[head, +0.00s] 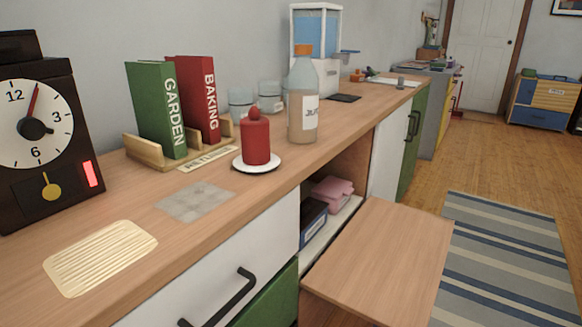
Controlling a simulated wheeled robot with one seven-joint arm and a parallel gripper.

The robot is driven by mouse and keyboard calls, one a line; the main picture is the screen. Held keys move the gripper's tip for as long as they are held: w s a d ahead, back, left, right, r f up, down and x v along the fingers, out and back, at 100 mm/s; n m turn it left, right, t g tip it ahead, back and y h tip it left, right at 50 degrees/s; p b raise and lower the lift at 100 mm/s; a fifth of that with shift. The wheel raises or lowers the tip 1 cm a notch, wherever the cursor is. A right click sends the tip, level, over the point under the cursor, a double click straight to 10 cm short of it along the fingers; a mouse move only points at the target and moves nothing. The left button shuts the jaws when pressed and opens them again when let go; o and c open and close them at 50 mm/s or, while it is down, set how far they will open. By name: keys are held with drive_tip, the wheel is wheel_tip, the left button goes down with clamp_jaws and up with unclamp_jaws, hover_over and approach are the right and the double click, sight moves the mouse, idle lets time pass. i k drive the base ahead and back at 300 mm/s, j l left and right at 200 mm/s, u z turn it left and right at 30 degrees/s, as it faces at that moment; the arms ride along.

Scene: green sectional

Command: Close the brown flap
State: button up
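The brown flap (382,258) is a wood-toned panel hinged at the bottom of a cabinet opening under the counter. It is folded down and sticks out roughly level into the room. The open compartment behind it shows a folded pink cloth (332,192) and a dark blue box (312,221) on a white shelf. The flap's top surface is bare. My gripper is not in view.
The wooden counter (330,142) holds a clock, two books, a red candle (256,138), a bottle and a blue-tanked dispenser. A white drawer with a black handle (222,300) is left of the flap. A striped rug (510,262) and open floor lie to its right.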

sight(384, 268)
drive_tip(key=k, duration=0.9)
